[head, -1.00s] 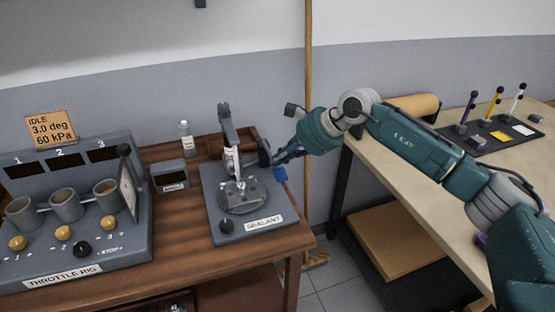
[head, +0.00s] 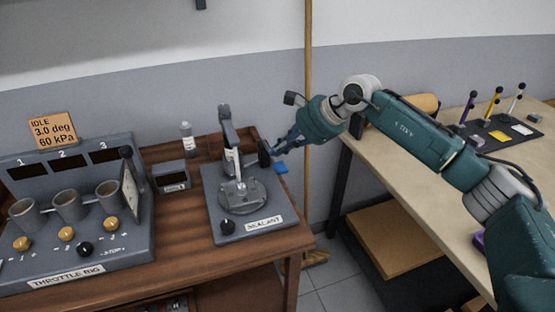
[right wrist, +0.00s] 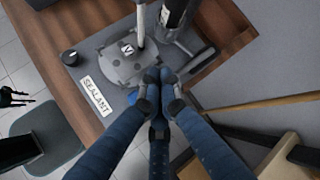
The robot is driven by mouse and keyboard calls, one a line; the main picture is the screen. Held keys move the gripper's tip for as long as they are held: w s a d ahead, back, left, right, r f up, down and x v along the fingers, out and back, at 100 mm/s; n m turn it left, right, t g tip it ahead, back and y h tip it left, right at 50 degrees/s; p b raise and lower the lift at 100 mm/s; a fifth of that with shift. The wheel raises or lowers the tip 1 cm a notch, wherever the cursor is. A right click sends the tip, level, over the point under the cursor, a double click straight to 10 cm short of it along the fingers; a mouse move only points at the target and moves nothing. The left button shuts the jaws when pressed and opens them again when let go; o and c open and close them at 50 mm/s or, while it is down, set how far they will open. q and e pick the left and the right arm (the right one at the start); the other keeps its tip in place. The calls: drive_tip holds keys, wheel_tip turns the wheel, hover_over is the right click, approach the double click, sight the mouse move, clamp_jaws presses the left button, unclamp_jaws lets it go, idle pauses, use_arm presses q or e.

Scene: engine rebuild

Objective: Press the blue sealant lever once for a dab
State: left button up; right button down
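The grey sealant dispenser (head: 211,213) stands on the wooden bench, with a round plate, an upright post and a SEALANT label (head: 264,224). Its blue lever (head: 281,168) sticks out at the right side of the base. My right gripper (head: 275,153) is just above the lever; I cannot tell whether they touch. In the right wrist view the dark blue fingers (right wrist: 160,77) are closed together at the tips, beside the round plate. A lighter blue patch (right wrist: 133,97) beside them may be the lever, mostly hidden.
The throttle rig (head: 65,282) stands at the left of the bench, next to a small grey box (head: 172,177) and a white bottle (head: 187,137). A wooden pole (head: 308,100) rises behind my gripper. A light table (head: 415,190) stands at right.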

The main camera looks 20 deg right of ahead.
drive_tip(key=shift+w+r+p, duration=0.2)
drive_tip(key=shift+r+p, duration=1.15)
drive_tip(key=shift+r, duration=1.25)
drive_tip(key=shift+f, duration=0.1)
